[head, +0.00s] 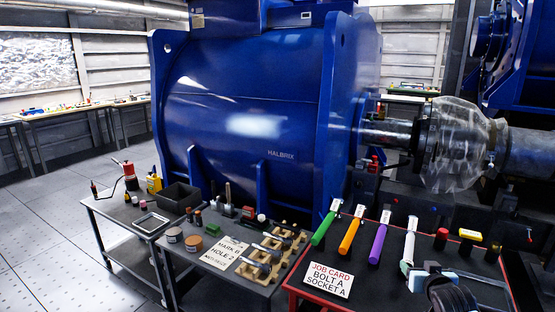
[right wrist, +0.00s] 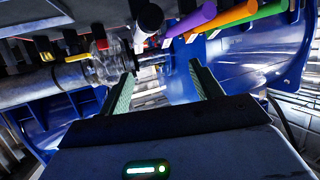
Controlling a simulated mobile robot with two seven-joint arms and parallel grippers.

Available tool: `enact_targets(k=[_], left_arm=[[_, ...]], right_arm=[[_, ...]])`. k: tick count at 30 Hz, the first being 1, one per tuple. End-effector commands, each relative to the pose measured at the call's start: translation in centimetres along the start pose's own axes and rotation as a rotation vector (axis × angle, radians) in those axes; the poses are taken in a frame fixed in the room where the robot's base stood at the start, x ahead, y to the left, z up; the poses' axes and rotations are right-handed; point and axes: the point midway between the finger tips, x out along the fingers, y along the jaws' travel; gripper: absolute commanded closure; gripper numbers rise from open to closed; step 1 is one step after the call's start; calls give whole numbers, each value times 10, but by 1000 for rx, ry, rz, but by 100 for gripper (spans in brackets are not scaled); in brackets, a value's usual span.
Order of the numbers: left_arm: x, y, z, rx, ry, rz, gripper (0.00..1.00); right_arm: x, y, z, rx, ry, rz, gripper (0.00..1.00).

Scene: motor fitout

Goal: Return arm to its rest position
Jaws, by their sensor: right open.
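My right gripper (head: 420,272) is at the lower right of the head view, over the red-edged table near the lower end of the white-handled tool (head: 409,247). In the right wrist view its two green-grey fingers (right wrist: 163,85) stand wide apart with nothing between them. A white tool end (right wrist: 150,17) shows beyond the fingers there, apart from them. My left gripper is in neither view.
The red-edged table (head: 290,288) bears green (head: 323,229), orange (head: 349,236) and purple (head: 378,243) handled tools and a job card (head: 327,280). A dark table (head: 178,262) with wooden holders stands left of it. The blue motor (head: 250,110) stands behind; a clear-covered shaft coupling (head: 455,145) is at right.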

Motion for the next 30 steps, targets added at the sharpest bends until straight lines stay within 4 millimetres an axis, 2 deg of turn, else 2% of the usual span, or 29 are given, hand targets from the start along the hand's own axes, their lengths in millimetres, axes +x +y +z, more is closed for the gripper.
enact_targets(k=[3,8,9,14,20,24,26,30], left_arm=[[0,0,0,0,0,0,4],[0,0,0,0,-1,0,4],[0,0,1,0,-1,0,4],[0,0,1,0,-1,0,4],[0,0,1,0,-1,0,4],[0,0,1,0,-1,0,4],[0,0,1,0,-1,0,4],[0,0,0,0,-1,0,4]], right_arm=[[-1,-3,-19,-169,103,-5,35],[-5,-8,-41,-377,227,3,35],[-9,-14,-19,-367,199,-13,35],[-26,-31,35,-359,143,-55,35],[-62,-56,115,-344,58,-117,35],[-106,-76,184,-321,-24,-170,35],[-130,-84,212,-308,-61,-192,35],[-188,-100,269,-271,-147,-235,35]])
